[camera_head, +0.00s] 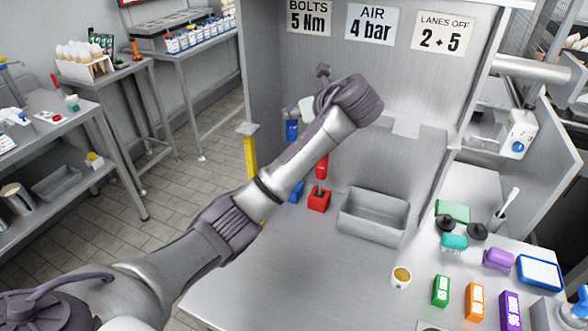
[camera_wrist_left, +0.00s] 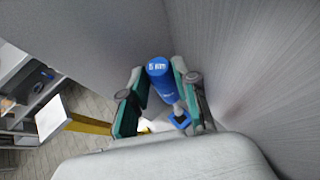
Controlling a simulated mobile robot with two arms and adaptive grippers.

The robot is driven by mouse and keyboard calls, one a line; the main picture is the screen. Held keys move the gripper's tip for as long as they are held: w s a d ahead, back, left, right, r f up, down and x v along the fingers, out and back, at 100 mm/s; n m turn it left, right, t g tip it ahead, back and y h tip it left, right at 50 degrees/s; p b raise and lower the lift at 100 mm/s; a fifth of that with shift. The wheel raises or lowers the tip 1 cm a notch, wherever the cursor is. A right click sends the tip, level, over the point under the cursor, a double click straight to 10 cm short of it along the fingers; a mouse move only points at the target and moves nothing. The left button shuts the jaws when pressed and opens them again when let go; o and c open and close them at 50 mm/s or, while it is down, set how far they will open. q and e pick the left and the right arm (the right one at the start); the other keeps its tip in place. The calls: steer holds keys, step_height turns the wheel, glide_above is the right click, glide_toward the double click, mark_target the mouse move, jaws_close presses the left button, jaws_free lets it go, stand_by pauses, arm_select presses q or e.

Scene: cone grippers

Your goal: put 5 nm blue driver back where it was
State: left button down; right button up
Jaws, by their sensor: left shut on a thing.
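My left gripper (camera_head: 298,113) is at the back left of the bench, partly hidden by my own arm. In the left wrist view its two teal-lined fingers (camera_wrist_left: 158,100) are shut on the blue driver (camera_wrist_left: 158,74), whose top is marked 5 nm. In the head view the blue driver (camera_head: 291,130) hangs roughly upright, above the bench. A blue holder (camera_head: 297,191) stands below it; the holder (camera_wrist_left: 180,121) also shows beyond the driver in the wrist view. Whether the driver's tip touches the holder is hidden. My right gripper is not in view.
A red driver (camera_head: 322,167) stands in a red holder (camera_head: 319,201) just right of the blue holder. A yellow post (camera_head: 250,158) stands to the left. A metal panel rises behind.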

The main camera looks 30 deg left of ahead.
mark_target(293, 132)
arm_select(q)
steer(key=f, duration=0.4)
steer(key=shift+s+f+p, duration=0.25)
steer(key=shift+s+p, duration=0.1)
steer(key=shift+f, duration=0.3)
step_height(293, 132, down, 4)
steer(key=shift+w, duration=0.1)
steer(key=c, duration=0.9)
jaws_free()
steer(key=shift+p, duration=0.3)
steer(key=shift+o, duration=0.2)
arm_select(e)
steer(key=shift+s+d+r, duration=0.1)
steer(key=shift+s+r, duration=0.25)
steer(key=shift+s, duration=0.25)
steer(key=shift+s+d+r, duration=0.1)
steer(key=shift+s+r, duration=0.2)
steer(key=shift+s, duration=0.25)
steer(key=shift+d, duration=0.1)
